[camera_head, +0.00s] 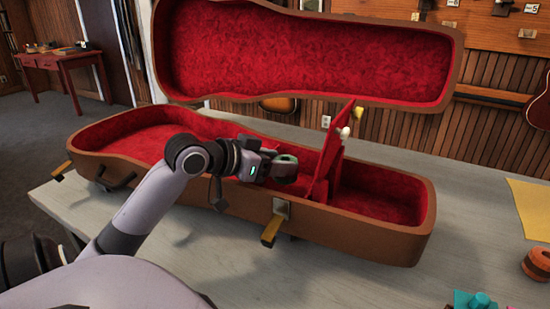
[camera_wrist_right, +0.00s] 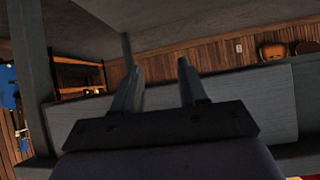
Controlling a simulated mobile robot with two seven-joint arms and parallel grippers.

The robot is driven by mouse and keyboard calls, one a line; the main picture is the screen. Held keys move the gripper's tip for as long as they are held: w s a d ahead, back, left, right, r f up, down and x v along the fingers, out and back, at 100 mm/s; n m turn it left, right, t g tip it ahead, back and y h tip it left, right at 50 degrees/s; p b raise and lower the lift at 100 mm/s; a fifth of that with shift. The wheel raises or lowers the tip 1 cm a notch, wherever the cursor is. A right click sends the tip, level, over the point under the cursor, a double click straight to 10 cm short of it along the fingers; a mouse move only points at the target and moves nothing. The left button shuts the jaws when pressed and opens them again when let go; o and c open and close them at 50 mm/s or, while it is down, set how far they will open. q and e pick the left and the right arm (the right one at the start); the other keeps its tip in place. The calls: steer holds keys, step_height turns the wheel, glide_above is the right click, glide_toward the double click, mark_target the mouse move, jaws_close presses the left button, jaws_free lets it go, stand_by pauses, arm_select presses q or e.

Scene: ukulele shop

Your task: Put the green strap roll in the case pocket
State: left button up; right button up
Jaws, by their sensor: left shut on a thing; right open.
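The brown ukulele case (camera_head: 365,234) lies open on the table, its red-lined lid raised behind it. The pocket (camera_head: 385,197) is the red compartment at the right end of the case. Its red lid (camera_head: 330,155) stands up, tilted, with a pale knob. My left gripper (camera_head: 281,167) is over the case, left of the pocket lid. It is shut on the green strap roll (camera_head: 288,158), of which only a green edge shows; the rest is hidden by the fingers. My right gripper (camera_wrist_right: 160,82) is open and empty in the right wrist view, away from the case.
Case latches (camera_head: 272,231) stick out at the front. An orange-brown roll (camera_head: 537,263), a yellow sheet (camera_head: 530,208) and teal (camera_head: 474,300) and pink pieces lie on the table (camera_head: 465,215) at the right. The table between case and sheet is clear.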

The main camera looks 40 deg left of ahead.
stand_by(0.4)
arm_select(q)
steer(key=o, duration=1.7)
steer(key=shift+r, duration=0.1)
step_height(320, 180, up, 7)
steer(key=p, duration=0.8)
arm_select(e)
steer(key=r, duration=0.3)
steer(key=d+r, duration=0.1)
steer(key=r, duration=0.1)
steer(key=shift+s+r, duration=0.3)
steer(key=shift+s, duration=0.1)
steer(key=shift+s+f, duration=0.1)
